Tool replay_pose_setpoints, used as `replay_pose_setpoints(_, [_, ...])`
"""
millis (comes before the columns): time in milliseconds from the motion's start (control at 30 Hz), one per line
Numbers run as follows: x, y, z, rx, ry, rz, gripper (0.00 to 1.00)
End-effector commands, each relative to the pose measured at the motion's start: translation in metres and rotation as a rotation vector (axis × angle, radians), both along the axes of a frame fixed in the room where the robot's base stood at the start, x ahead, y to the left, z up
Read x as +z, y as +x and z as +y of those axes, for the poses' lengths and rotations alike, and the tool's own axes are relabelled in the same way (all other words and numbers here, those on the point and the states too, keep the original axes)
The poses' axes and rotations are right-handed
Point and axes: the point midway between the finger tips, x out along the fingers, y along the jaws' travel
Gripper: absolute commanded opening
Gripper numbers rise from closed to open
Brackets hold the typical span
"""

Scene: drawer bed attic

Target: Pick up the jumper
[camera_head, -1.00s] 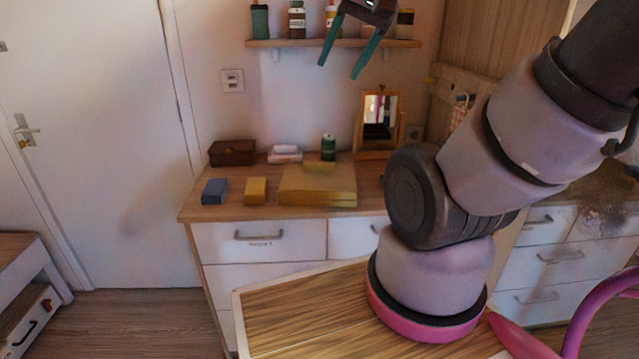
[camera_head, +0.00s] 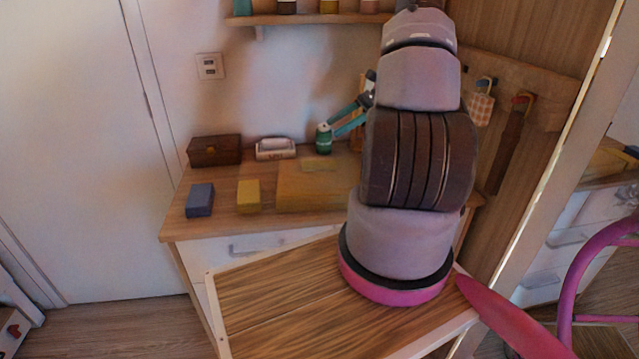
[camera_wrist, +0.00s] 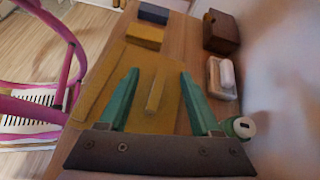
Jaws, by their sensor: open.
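A flat, folded yellow item (camera_head: 305,190), which looks like the jumper, lies on the dresser top. Part of its right side is hidden behind my arm in the head view. In the wrist view the yellow item (camera_wrist: 146,70) fills the middle below my gripper, with a small yellow bar (camera_wrist: 155,93) on top of it. My gripper (camera_wrist: 158,74) is open and empty, its two teal fingers spread on either side of that bar. In the head view my gripper (camera_head: 342,119) is partly hidden by my arm, near the green jar. I see no contact with the yellow item.
On the dresser (camera_head: 225,217) stand a brown box (camera_head: 215,151), a white dish with a pale bar (camera_head: 275,148), a green jar (camera_head: 323,138) close to my gripper, a blue block (camera_head: 199,199) and a yellow block (camera_head: 248,195). A wall shelf (camera_head: 300,18) hangs above.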

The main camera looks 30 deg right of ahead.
Motion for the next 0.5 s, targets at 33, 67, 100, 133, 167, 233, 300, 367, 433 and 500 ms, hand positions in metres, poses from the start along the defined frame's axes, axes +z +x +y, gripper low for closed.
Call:
replay_pose_setpoints(33, [-0.02,-0.001,-0.011,-0.049,0.046,0.029,0.65])
replay_pose_setpoints(67, [-0.029,-0.001,-0.017,-0.075,0.069,0.04,0.65])
replay_pose_setpoints(100, [-0.039,-0.001,-0.022,-0.103,0.095,0.052,0.65])
replay_pose_setpoints(133, [-0.046,-0.001,-0.027,-0.124,0.111,0.059,0.65])
replay_pose_setpoints(167, [-0.052,-0.001,-0.03,-0.142,0.127,0.066,0.65])
replay_pose_setpoints(233, [-0.063,-0.002,-0.036,-0.172,0.153,0.077,0.65])
replay_pose_setpoints(300, [-0.07,-0.002,-0.039,-0.192,0.17,0.084,0.65])
replay_pose_setpoints(367, [-0.074,-0.001,-0.037,-0.2,0.177,0.087,0.65])
replay_pose_setpoints(433, [-0.079,0.002,-0.028,-0.2,0.181,0.089,0.65])
replay_pose_setpoints(500, [-0.083,0.006,-0.018,-0.2,0.181,0.089,0.65])
